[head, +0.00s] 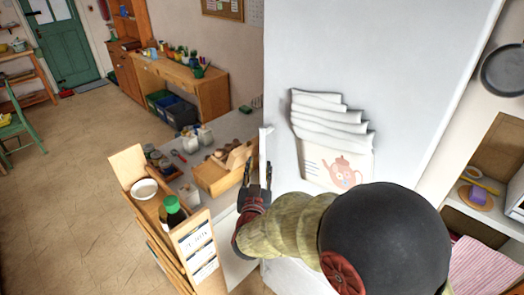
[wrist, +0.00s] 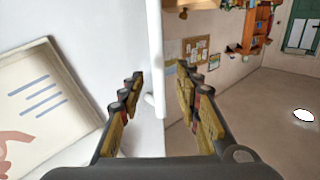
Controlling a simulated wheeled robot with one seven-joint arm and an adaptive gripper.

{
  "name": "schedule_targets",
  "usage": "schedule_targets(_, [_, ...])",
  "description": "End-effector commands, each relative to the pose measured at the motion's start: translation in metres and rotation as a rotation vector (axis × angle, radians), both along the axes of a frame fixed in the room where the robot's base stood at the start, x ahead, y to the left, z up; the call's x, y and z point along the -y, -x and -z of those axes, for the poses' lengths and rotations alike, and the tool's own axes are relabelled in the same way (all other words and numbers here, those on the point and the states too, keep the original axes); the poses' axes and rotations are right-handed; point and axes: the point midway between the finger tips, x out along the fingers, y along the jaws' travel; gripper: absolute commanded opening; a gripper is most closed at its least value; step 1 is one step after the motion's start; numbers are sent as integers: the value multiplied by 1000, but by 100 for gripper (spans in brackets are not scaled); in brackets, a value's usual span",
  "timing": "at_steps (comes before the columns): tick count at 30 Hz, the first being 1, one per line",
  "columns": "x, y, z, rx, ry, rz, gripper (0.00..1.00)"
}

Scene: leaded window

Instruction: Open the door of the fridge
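The white fridge (head: 390,50) fills the middle and right of the head view, and its front also shows at left in the wrist view (wrist: 70,25). The door looks closed. A white vertical edge or handle bar (wrist: 155,60) runs down the middle of the wrist view; a white end of it (head: 266,131) shows at the fridge's left edge. My gripper (head: 258,167) is beside that left edge. In the wrist view it is open (wrist: 160,77), one finger on each side of the white bar, with gaps visible. Contact cannot be seen. My arm hides the lower fridge.
A teapot-printed holder (head: 338,165) with white sheets hangs on the fridge front. Left of the gripper is a counter with a wooden box (head: 222,172), jars and a wooden rack (head: 150,205) with a green-capped bottle. Open floor (head: 70,180) lies further left. Shelves (head: 495,150) stand right.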

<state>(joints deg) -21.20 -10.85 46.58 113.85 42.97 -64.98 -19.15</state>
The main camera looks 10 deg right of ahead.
Motion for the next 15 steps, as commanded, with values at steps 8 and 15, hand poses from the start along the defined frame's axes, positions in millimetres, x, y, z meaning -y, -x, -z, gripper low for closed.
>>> schedule_targets(8, [10, -19, -8, 24, 27, 12, 34])
schedule_targets(15, [21, -54, -8, 23, 26, 11, 34])
